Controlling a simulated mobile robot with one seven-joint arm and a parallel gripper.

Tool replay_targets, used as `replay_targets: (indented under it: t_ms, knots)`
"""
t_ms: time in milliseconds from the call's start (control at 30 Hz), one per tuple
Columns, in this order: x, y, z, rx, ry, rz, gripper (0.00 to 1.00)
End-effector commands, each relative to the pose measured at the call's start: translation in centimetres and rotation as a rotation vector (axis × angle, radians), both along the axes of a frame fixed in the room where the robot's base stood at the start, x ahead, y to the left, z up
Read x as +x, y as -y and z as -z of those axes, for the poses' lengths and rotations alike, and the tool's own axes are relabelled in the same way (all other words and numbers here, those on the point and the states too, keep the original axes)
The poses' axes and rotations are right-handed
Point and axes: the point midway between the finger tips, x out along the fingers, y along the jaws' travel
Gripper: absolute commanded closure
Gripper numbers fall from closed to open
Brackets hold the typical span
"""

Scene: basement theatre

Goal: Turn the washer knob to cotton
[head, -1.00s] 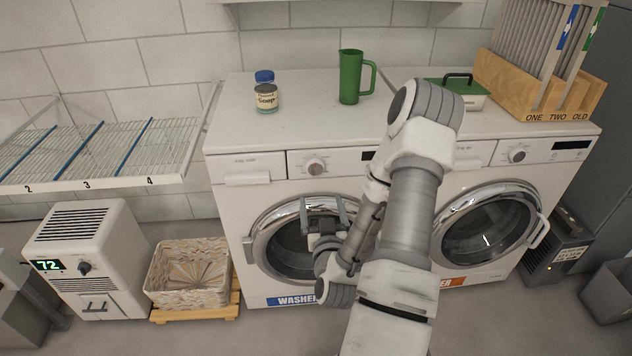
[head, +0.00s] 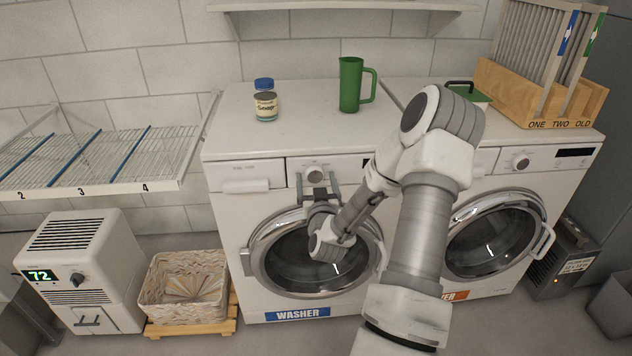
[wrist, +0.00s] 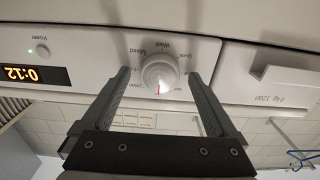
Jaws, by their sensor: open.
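The washer knob (head: 315,174) is a round pale dial on the front panel of the left machine, which bears a blue WASHER label (head: 297,314). In the wrist view the knob (wrist: 160,74) shows a red pointer mark at its lower edge. Printed words ring it upside down; Wool and Mixed can be read, others are small or partly covered by the fingers. My gripper (head: 317,178) is open in front of the panel. In the wrist view its two dark fingers (wrist: 158,70) stand on either side of the knob with gaps; contact is not visible.
A lit display reading 0:12 (wrist: 35,74) and a power button (wrist: 41,50) sit beside the knob. A drawer front (head: 246,177) is left of it, the round door (head: 262,262) below. A soap jar (head: 265,105) and green pitcher (head: 350,85) stand on top.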

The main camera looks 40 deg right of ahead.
Motion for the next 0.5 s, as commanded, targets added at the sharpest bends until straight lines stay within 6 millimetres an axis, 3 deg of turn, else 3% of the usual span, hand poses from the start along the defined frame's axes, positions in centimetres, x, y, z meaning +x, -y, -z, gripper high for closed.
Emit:
replay_targets:
  t_ms: [167, 500]
  knots:
    - [-0.02, -0.01, 0.01, 0.0, 0.0, 0.0, 0.1]
    - [-0.04, -0.03, 0.01, 0.0, 0.0, 0.0, 0.71]
